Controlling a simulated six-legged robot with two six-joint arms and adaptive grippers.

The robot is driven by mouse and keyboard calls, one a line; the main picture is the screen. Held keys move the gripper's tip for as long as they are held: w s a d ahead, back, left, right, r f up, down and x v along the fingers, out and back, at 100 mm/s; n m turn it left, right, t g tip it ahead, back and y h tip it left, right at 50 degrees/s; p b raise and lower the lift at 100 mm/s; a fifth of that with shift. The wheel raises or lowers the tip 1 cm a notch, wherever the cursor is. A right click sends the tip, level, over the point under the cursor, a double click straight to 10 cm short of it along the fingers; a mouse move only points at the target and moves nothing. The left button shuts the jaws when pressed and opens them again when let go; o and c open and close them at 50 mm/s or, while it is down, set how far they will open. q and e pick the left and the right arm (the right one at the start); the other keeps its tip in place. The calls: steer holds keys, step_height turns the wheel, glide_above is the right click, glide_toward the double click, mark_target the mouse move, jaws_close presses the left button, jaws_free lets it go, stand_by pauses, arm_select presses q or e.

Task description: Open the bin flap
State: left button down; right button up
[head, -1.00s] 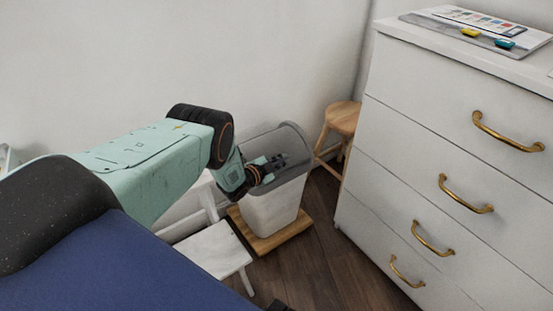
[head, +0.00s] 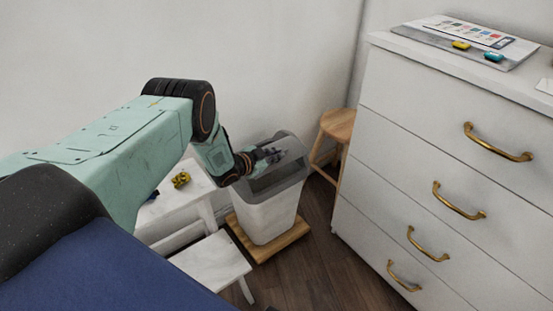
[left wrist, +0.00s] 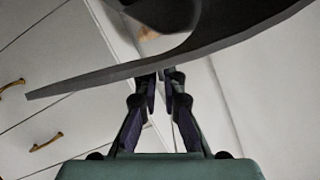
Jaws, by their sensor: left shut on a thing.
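The white bin (head: 268,215) stands upright in the corner, with a grey rim and top. My left gripper (head: 271,155) is over the left-back part of its top. The flap (left wrist: 215,45) shows in the left wrist view as a dark, thin curved plate across the top. My left gripper's fingertips (left wrist: 161,76) are closed together at the plate's lower edge, shut on it. In the head view the fingers and arm partly hide the flap, so its exact angle is hard to tell. My right gripper is in neither view.
The bin stands on a wooden base (head: 241,241). A wooden stool (head: 338,124) is behind it, and a white drawer cabinet (head: 400,140) with brass handles is at the right. A white step stool (head: 212,258) is at the front left. Dark floor is clear between bin and cabinet.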

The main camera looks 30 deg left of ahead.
arm_select(q)
steer(key=shift+w+a+r, duration=0.2)
steer(key=shift+w+r, duration=0.1)
steer(key=shift+r, duration=0.25)
steer(key=c, duration=1.5)
jaws_free()
steer(key=shift+s, duration=0.1)
steer(key=shift+c, duration=0.2)
steer(key=shift+f, duration=0.1)
steer(key=shift+s+a, duration=0.2)
steer(key=shift+s, duration=0.25)
steer(key=v, duration=1.1)
